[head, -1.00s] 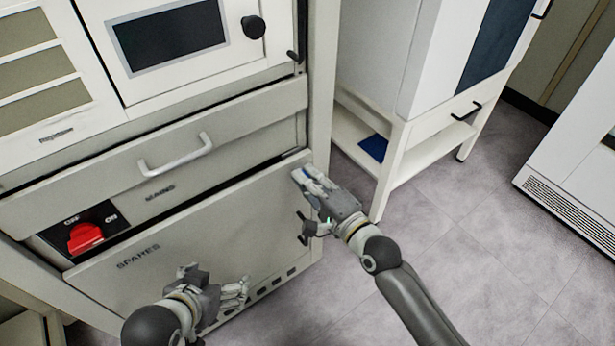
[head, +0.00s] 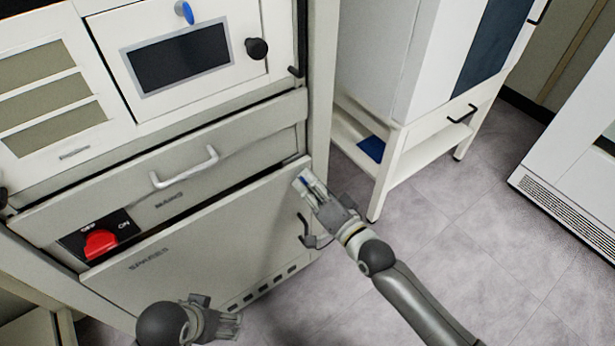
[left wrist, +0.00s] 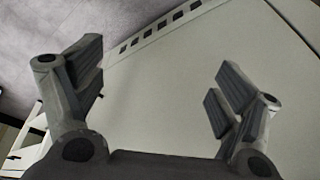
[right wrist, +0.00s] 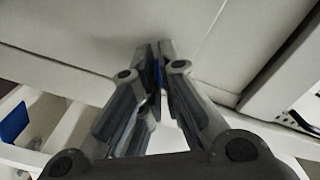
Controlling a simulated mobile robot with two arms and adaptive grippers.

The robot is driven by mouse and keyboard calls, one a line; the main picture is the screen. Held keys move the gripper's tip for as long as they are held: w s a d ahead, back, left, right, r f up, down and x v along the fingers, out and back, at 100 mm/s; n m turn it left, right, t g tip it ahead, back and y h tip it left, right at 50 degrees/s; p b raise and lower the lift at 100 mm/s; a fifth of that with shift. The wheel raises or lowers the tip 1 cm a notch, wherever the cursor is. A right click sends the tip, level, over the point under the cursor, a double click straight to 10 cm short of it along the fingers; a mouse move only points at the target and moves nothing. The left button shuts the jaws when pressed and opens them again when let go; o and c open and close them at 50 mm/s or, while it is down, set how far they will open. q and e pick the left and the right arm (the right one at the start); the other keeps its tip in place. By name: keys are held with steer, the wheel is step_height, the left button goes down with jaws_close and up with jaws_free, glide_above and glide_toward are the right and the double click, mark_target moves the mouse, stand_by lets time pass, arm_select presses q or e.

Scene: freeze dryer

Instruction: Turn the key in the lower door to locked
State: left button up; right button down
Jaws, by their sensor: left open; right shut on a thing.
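The lower door (head: 205,238), marked SPARES, is a grey panel at the cabinet's bottom. It also fills much of the left wrist view (left wrist: 185,85). My right gripper (head: 303,183) is at its upper right corner. In the right wrist view its fingers (right wrist: 160,62) are shut on a small blue piece (right wrist: 157,72), which I take to be the key. The fingers hide most of it, so I cannot tell its angle. My left gripper (head: 235,322) is open and empty in front of the door's lower part; its spread fingers show in the left wrist view (left wrist: 155,95).
A drawer with a pale handle (head: 184,167) and a red OFF/ON switch (head: 101,243) are above the door. Another blue key-like piece (head: 184,11) is on the upper panel. A white stand (head: 388,170) is to the right. The floor (head: 440,260) beyond is clear.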

steer(key=n+p, duration=0.2)
steer(key=n, duration=0.2)
steer(key=shift+r+n, duration=0.1)
steer(key=shift+n, duration=0.2)
arm_select(q)
steer(key=s+f+g+p, duration=0.1)
steer(key=s+f+p, duration=0.2)
steer(key=f, duration=1.6)
steer(key=shift+s+a, duration=0.15)
steer(key=shift+s, duration=0.3)
arm_select(e)
steer(key=shift+n, duration=3.4)
steer(key=c, duration=1.6)
jaws_free()
steer(key=shift+c, duration=0.2)
steer(key=v, duration=1.2)
